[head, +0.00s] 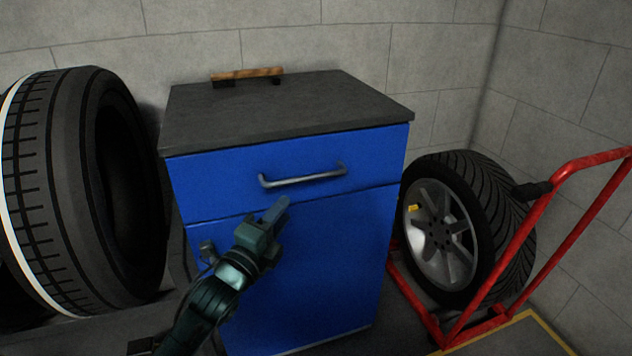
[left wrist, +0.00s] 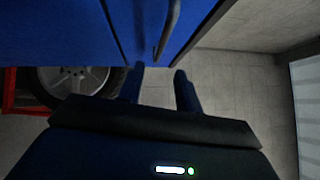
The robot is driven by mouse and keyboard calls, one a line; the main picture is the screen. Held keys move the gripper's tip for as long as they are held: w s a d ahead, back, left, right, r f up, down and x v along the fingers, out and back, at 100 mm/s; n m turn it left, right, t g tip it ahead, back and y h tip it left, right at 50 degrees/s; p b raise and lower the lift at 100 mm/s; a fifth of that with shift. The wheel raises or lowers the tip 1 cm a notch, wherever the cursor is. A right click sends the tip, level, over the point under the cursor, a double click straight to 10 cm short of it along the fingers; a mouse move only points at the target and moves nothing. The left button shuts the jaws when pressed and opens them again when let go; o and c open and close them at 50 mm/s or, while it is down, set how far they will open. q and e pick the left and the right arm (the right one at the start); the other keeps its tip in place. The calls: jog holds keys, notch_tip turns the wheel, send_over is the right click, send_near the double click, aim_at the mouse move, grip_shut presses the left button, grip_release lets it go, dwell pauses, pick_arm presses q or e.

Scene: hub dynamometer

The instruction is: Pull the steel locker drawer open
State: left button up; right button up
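The steel locker (head: 290,265) is blue with a dark grey top. Its drawer (head: 215,185) is at the top of the front and looks closed. The drawer's grey bar handle (head: 302,178) runs across its front; it also shows in the left wrist view (left wrist: 169,28), ahead of the fingers. My left gripper (head: 280,208) is in front of the locker, just below the handle's left part. In the left wrist view its two fingers (left wrist: 160,84) are apart with nothing between them. It appears clear of the handle. My right gripper is in neither view.
A brush-like item with a wooden back (head: 247,73) lies on the locker top. A large tyre (head: 75,190) stands left of the locker. A wheel (head: 440,235) on a red hand truck (head: 520,235) stands close on the right. Block walls are behind.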

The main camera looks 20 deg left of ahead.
aim_at(310, 177)
pick_arm(q)
jog(key=b+x, duration=0.2)
jog(key=x, duration=1)
jog(key=shift+w+d+r, duration=0.1)
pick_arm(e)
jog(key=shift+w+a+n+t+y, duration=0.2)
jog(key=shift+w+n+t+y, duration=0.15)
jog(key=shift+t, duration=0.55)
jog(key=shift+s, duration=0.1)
pick_arm(q)
grip_shut()
